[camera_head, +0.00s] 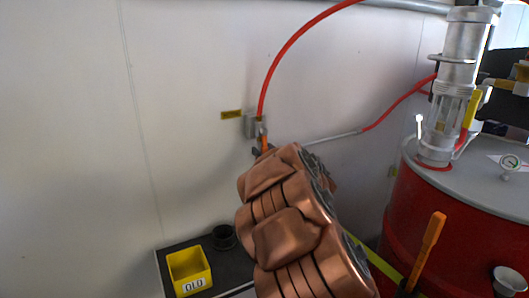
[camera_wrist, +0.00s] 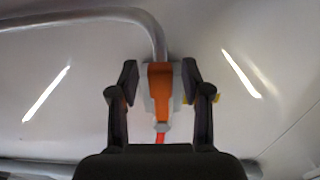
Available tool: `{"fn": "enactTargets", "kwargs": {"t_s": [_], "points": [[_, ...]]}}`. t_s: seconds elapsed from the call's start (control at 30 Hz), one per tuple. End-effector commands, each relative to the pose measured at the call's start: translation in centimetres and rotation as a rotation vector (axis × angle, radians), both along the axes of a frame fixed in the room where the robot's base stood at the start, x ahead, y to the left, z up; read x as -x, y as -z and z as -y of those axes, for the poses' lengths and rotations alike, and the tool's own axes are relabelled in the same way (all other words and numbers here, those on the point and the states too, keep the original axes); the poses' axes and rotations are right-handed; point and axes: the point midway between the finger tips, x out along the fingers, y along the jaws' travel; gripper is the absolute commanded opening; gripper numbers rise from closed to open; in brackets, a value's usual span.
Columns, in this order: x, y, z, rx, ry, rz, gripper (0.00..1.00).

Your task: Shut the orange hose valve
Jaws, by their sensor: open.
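The orange hose valve handle (camera_wrist: 160,88) shows in the wrist view, on a grey valve body at the wall. My gripper (camera_wrist: 160,80) is open, with one dark finger on each side of the handle. Gaps seem to show on both sides; I cannot tell how deep the handle sits between the fingers. In the head view the orange handle (camera_head: 264,142) is a small strip below the red hose's lower end, and my arm hides most of my gripper there.
A red drum (camera_head: 400,215) with a metal pump (camera_head: 460,65) stands at right. Another orange lever (camera_head: 430,245) stands in front of it. A yellow bin (camera_head: 189,270) sits on a dark bench at lower left. A red hose (camera_head: 290,47) arcs above the valve. The left wall is clear.

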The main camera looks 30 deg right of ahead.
Motion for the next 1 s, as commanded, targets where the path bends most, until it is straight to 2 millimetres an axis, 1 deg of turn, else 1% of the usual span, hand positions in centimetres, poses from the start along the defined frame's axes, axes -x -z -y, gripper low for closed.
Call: {"fn": "enactTargets", "kwargs": {"t_s": [0.03, 0.07, 0.47, 1.0], "points": [[0.0, 0.0, 0.0, 0.0, 0.0, 0.0, 0.45], [0.01, 0.01, 0.0, 0.0, 0.0, 0.0, 0.42], [0.02, 0.01, 0.01, 0.0, 0.0, 0.0, 0.0], [-0.09, -0.03, 0.0, -0.004, 0.0, 0.0, 0.0]]}}
